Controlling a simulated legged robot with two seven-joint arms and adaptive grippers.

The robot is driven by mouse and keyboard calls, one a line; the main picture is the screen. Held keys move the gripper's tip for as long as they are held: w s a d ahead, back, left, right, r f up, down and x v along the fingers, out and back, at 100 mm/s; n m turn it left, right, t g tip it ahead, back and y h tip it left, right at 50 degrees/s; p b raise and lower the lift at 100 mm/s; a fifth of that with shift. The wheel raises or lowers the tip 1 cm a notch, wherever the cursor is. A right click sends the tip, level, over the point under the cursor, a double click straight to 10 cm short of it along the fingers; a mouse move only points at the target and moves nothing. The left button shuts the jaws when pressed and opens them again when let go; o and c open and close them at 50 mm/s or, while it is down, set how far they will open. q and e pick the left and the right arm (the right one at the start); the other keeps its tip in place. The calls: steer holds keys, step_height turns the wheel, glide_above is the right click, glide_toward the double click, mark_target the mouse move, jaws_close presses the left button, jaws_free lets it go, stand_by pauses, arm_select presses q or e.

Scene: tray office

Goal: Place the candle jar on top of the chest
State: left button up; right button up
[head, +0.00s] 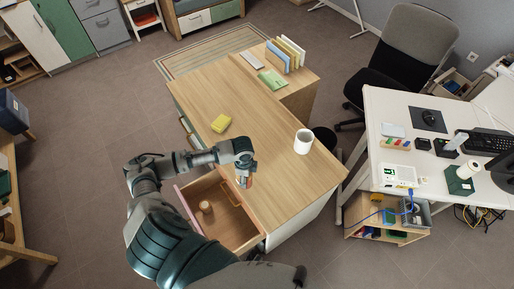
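The chest (262,120) is a wood-topped unit in the middle of the head view, with one drawer (222,228) pulled out at its near end. A small, round, tan jar (205,206), which looks like the candle jar, stands inside the drawer on the left. My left gripper (243,181) points down over the drawer's far right part, right of the jar and apart from it. Its fingers are small and reddish-grey here, and I cannot tell whether they are open or hold anything. My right gripper is not in view.
On the chest top stand a white mug (303,141), a yellow sponge-like block (221,123), a green book (272,80) and upright folders (285,54). The middle of the top is bare. An orange-brown curved item (229,193) lies in the drawer. A white desk (440,185) stands right.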

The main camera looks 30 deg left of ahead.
arm_select(q)
steer(key=w, duration=0.4)
steer(key=w+f, duration=0.1)
steer(key=w, duration=0.6)
steer(key=shift+w+d+f, duration=0.15)
steer(key=shift+w+f, duration=0.05)
steer(key=shift+w, duration=0.2)
steer(key=shift+w+d, duration=0.1)
step_height(320, 180, down, 3)
steer(key=shift+d+f+b, duration=0.15)
steer(key=shift+b, duration=0.2)
steer(key=o, duration=1.5)
steer(key=shift+f, duration=0.1)
steer(key=shift+c, duration=0.2)
